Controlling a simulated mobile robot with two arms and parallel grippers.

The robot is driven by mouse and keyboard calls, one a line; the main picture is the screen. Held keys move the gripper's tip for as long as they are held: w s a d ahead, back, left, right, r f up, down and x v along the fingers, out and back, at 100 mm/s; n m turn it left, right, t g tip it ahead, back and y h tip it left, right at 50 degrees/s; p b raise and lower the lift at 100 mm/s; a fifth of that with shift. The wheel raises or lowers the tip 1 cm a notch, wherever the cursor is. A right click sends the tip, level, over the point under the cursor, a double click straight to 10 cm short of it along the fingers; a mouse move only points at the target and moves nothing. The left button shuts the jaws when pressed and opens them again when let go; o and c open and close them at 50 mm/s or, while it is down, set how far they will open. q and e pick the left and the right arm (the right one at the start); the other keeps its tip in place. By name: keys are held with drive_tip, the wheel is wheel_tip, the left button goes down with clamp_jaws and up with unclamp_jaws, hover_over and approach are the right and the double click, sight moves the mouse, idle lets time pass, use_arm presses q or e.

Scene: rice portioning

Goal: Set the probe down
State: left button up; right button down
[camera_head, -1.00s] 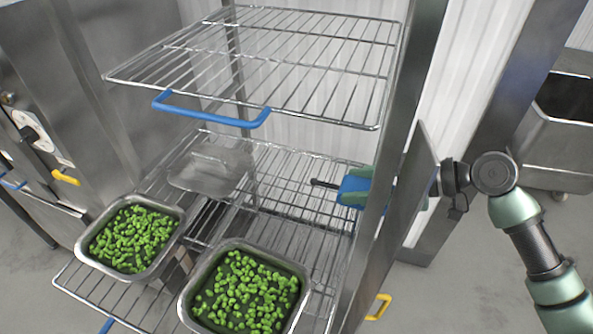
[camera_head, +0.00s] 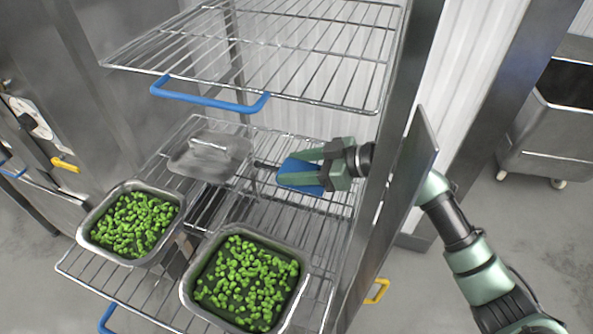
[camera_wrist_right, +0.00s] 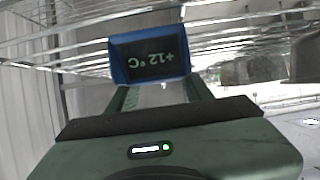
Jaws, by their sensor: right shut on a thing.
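The probe (camera_head: 300,176) is a blue body with a thin dark stem pointing left. My right gripper (camera_head: 318,170) is shut on it, over the middle wire shelf (camera_head: 335,205). I cannot tell whether the probe touches the wires. In the right wrist view the probe's blue-framed display (camera_wrist_right: 150,57) reads +12 °C, between the fingers of the right gripper (camera_wrist_right: 158,92). My left gripper is not in view.
A metal lid (camera_head: 210,152) lies on the middle shelf, left of the probe. Two metal pans of green peas, a left one (camera_head: 84,232) and a right one (camera_head: 188,290), stand in front, lower down. The top wire shelf (camera_head: 270,50) hangs above. A steel upright panel (camera_head: 405,190) stands right of my gripper.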

drive_tip(key=c, duration=0.6)
unclamp_jaws()
drive_tip(key=shift+s+d+r, duration=0.1)
drive_tip(key=shift+d, duration=0.4)
drive_tip(key=b+v, duration=0.3)
drive_tip(key=v, duration=0.7)
drive_tip(key=shift+s+d+r, duration=0.1)
drive_tip(key=shift+d, duration=0.05)
drive_tip(key=shift+s+d+r, duration=0.1)
drive_tip(key=shift+d+r, duration=0.1)
drive_tip(key=shift+d, duration=0.05)
